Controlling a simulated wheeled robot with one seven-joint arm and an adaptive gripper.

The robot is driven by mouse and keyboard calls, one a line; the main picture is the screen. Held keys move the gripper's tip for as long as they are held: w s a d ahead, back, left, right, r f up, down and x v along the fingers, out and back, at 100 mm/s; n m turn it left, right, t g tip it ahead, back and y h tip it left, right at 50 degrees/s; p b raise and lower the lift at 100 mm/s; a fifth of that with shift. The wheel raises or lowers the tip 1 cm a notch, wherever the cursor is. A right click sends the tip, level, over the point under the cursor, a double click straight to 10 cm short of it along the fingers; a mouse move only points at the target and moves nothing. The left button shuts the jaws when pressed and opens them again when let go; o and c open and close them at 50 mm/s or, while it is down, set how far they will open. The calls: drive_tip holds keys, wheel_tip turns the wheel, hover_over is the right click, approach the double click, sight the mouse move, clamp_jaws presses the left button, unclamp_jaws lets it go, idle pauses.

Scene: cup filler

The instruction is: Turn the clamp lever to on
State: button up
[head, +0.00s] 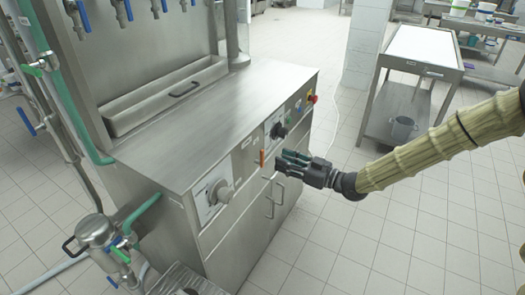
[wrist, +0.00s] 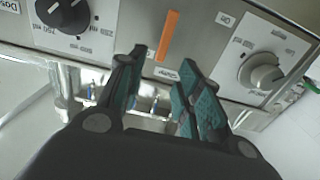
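The orange clamp lever (head: 262,158) is a small bar standing about upright on the front panel of the steel cup filler (head: 225,115). In the wrist view the lever (wrist: 168,35) shows as an orange bar, slightly tilted, with a small "On" label (wrist: 227,20) to its right and another label (wrist: 165,73) by its lower end. My gripper (head: 283,162) is in front of the panel, close to the lever. In the wrist view its fingers (wrist: 160,85) are apart with nothing between them. The lever lies beyond the fingertips, and I see no contact.
In the wrist view a black knob (wrist: 62,12) is left of the lever and a grey knob (wrist: 262,72) is right of it. A red button (head: 312,98) is at the panel's far end. Cabinet doors (head: 275,200) are below. Open floor (head: 325,235) lies in front.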

drive_tip(key=p, duration=0.1)
hover_over(262, 167)
drive_tip(key=shift+w, duration=0.45)
clamp_jaws()
